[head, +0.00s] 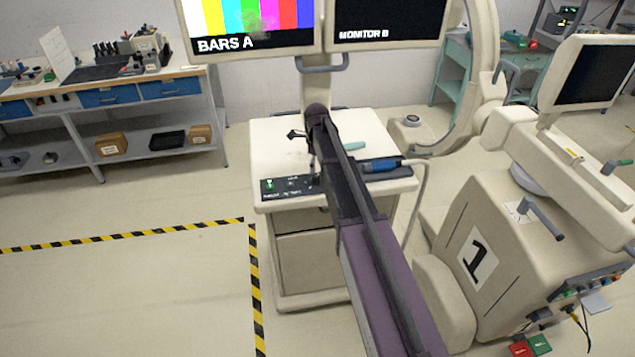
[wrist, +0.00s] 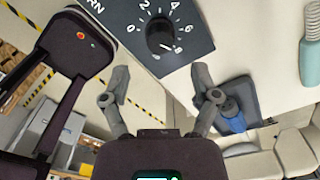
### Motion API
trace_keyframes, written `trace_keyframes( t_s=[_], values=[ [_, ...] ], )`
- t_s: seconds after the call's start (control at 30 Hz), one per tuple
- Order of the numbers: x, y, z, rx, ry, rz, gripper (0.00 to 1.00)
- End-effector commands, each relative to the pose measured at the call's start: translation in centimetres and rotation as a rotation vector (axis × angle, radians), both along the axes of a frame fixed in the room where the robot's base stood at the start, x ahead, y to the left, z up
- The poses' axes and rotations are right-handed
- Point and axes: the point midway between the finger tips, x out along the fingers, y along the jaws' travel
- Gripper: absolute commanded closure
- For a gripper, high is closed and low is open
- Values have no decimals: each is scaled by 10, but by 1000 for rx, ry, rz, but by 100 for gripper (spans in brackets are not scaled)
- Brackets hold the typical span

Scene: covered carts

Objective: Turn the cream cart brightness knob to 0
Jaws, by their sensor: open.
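The cream cart (head: 290,235) stands in the middle of the head view, with a black control panel (head: 285,194) along its front top edge. In the wrist view the black brightness knob (wrist: 160,33) sits on that panel within a white numbered scale. Marks 2, 4, 6 and 8 are legible; the knob's white pointer line seems to be toward the 8 end, but its exact setting is unclear. My gripper (wrist: 162,78) is open and empty, its two fingers spread below the knob in the picture, not touching it. In the head view my arm hides part of the panel.
A monitor with colour bars (head: 250,22) and a dark monitor (head: 385,22) stand over the cart. A blue-handled probe (head: 380,165) lies at the cart's right. Floor at left is free, with striped tape (head: 120,237).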

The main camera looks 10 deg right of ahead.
Motion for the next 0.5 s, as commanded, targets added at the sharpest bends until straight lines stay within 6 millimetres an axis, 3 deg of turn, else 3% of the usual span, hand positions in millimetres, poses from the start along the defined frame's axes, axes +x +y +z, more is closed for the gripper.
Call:
trace_keyframes(
  t_s=[0.5],
  values=[
    [0, 0, -43, 0, 0, 0, 21]
  ],
)
